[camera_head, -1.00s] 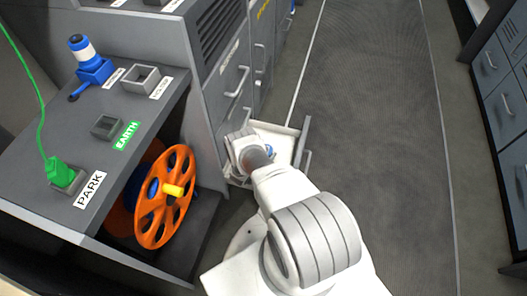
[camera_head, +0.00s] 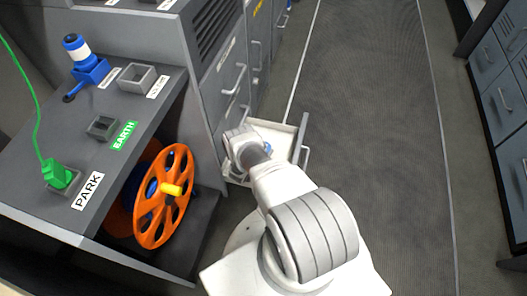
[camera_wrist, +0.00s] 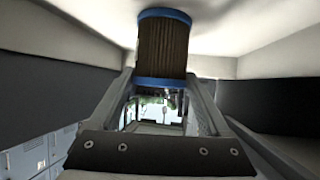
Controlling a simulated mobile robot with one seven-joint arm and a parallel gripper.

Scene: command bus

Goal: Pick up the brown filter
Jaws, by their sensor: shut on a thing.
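The brown filter (camera_wrist: 163,50) is a ribbed brown cylinder with a blue rim at each end. In the wrist view it is at the top middle, between the fingertips of my gripper (camera_wrist: 164,78), which is shut on it. A pale surface is close behind the filter. In the head view my wrist is over the open white drawer (camera_head: 282,134), and my own arm hides the gripper. A small blue patch (camera_head: 267,148) shows beside my wrist there, perhaps the filter's rim.
The grey cabinet (camera_head: 222,92) with the open drawer is left of my arm. A console (camera_head: 60,130) with sockets, a green plug (camera_head: 57,173) and an orange reel (camera_head: 163,205) is at the left. The floor aisle (camera_head: 370,120) to the right is clear.

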